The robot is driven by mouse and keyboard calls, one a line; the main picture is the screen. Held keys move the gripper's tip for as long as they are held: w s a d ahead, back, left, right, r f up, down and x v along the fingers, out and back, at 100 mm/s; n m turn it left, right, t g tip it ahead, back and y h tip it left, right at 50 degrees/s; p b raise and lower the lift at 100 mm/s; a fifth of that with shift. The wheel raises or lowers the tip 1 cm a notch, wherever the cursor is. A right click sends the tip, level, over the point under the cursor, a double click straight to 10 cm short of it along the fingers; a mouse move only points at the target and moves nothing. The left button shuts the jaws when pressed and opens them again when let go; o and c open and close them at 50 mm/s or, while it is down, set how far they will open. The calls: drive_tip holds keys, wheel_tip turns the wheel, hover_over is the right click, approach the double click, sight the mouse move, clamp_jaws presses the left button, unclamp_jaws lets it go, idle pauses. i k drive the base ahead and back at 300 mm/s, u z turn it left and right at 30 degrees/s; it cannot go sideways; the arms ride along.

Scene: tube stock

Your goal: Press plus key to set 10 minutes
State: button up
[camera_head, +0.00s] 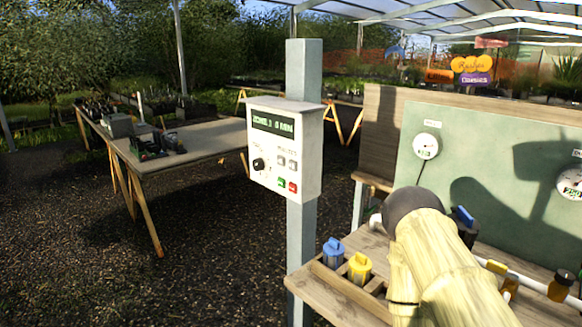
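A white control box (285,150) is fixed to a grey post, facing left of me. Its green display (273,123) seems to read zone 1, 0 MIN. Below are a black dial (259,164), two small grey keys (286,162), a green key (281,183) and a red key (292,187). The marks on the grey keys are too small to read, so I cannot tell which is plus. My arm, in a pale yellow sleeve with a dark round end, rises at the lower right, apart from the box.
The grey post (302,240) stands behind the box. A wooden bench with blue (333,253) and yellow (360,268) capped parts lies below right, before a green panel (470,130) with round gauges. A long table (190,150) stands at left. Gravel floor is open at lower left.

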sight(293, 165)
drive_tip(key=z, duration=1.35)
drive_tip(key=k, duration=1.2)
drive_tip(key=u, duration=1.45)
drive_tip(key=i, duration=0.5)
